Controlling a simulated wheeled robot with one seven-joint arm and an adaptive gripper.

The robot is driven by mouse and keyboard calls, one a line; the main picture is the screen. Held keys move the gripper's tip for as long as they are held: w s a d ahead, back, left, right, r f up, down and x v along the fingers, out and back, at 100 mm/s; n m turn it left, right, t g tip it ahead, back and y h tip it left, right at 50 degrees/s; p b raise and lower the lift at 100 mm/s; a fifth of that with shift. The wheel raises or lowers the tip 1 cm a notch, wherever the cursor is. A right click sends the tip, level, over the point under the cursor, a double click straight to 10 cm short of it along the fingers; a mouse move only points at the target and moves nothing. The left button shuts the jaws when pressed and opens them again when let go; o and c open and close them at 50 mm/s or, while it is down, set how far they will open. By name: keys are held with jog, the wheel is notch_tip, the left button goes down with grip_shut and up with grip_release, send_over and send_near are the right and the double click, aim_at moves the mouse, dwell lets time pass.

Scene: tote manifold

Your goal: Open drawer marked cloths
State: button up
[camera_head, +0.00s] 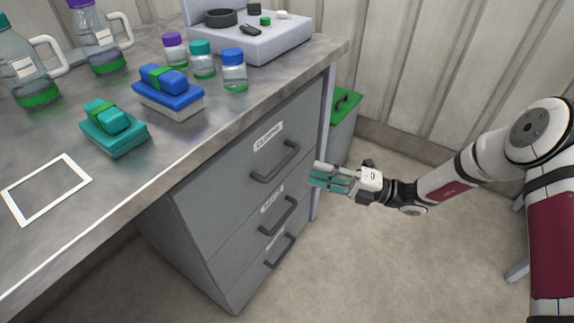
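A grey drawer unit under the bench has three stacked drawers, all closed. The top drawer (236,171) has a dark bar handle (275,163) and a white label (268,135) that seems to begin with "CLO". The middle drawer has a handle (278,216) and a label (272,199) too small to read surely. The bottom drawer has a handle (281,252) and an unclear label (278,235). My gripper (314,174), with teal finger pads, is to the right of the top handle, apart from it. It looks open and empty.
The bench top (190,140) holds bottles, lidded jars, a teal block stack (115,137), a blue block stack (167,98), a white frame (46,189) and a grey raised tray (262,42). A green-lidded bin (343,120) stands behind the drawers. Floor (360,265) in front is clear.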

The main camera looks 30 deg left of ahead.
aim_at(284, 161)
jog(key=b+x, duration=0.2)
jog(key=x, duration=0.7)
jog(key=shift+s+a, duration=0.1)
jog(key=shift+a, duration=0.2)
grip_shut()
